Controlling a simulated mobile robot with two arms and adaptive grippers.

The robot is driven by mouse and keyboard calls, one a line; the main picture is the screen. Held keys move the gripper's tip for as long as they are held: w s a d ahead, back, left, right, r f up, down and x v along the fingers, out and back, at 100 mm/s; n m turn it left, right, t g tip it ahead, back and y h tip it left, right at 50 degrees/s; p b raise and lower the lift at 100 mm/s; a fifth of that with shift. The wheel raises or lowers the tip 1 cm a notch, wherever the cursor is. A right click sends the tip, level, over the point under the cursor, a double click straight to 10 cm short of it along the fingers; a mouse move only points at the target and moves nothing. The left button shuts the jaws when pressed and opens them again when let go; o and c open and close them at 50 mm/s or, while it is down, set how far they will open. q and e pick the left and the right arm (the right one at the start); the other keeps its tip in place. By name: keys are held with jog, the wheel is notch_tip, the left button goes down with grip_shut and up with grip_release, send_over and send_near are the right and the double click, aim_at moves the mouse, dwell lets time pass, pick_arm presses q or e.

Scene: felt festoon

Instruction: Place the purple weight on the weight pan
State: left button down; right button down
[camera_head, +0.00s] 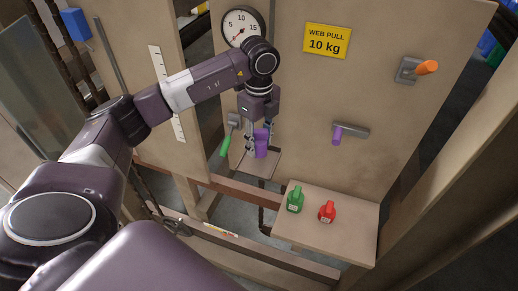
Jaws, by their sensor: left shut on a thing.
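The purple weight (261,148) is between the fingers of my left gripper (258,146), which is shut on it and points down. The gripper partly hides the weight. The weight pan (270,166), a small flat brownish plate, is directly beneath the weight in front of the upright board. I cannot tell whether the weight's base touches the pan or is just above it. My right gripper is not in view.
A green weight (295,199) and a red weight (327,212) stand on a small wooden shelf (350,230) at the lower right. A green-handled lever (226,144) is close left of the pan. A dial (242,25), a purple-handled lever (338,135) and an orange-handled lever (427,67) are on the board.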

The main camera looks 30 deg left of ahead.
aim_at(259, 152)
pick_arm(q)
notch_tip(259, 152, down, 3)
jog(key=shift+f+p, duration=0.2)
jog(key=shift+p, duration=0.3)
jog(key=shift+f, duration=0.15)
jog(key=shift+f, duration=0.2)
jog(key=c, duration=1.2)
grip_release()
jog(key=shift+c, duration=0.2)
jog(key=shift+r, duration=0.1)
